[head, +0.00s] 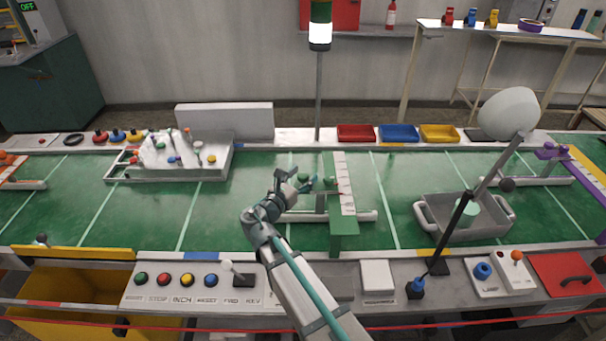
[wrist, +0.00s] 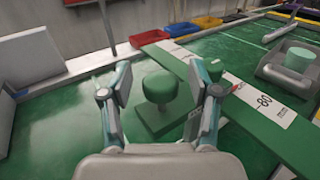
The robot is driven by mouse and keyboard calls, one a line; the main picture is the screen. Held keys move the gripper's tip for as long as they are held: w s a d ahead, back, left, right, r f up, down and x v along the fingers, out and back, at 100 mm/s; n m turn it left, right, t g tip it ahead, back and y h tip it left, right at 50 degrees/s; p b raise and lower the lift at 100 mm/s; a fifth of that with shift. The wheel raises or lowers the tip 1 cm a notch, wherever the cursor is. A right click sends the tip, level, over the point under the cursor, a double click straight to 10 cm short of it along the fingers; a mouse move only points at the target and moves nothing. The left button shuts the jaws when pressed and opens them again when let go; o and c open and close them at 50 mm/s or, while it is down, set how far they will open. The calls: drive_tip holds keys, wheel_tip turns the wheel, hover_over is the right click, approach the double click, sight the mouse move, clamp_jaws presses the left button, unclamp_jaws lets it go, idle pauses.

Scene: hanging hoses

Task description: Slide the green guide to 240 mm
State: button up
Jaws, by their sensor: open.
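The green guide is a long green bar (head: 343,232) with a white scale strip (head: 346,187) along it. A round green knob (wrist: 160,87) on a flat green foot sits on the guide's left side; it also shows in the head view (head: 304,177). My gripper (head: 300,181) is open around the knob, one finger on each side. In the wrist view, gaps show between the knob and both fingers (wrist: 160,92). The scale shows a large 80 mark (wrist: 264,100). A small red mark is near my right finger, which hides part of the scale.
A grey tray (head: 465,235) with a green cylinder stands to the right. A white part on a fixture (head: 170,176) is at the left. A signal post (head: 319,95) rises behind the guide. Red, blue and yellow bins line the back edge. Green belt around the guide is mostly clear.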

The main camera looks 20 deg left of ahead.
drive_tip(key=shift+w, duration=0.15)
drive_tip(key=shift+c, duration=0.4)
clamp_jaws()
drive_tip(key=w+a, duration=0.5)
drive_tip(key=w, duration=0.6)
drive_tip(key=shift+s, duration=0.1)
drive_tip(key=shift+o, duration=0.4)
unclamp_jaws()
drive_tip(key=s+a, duration=0.1)
drive_tip(key=s, duration=1.1)
drive_tip(key=shift+a, duration=0.4)
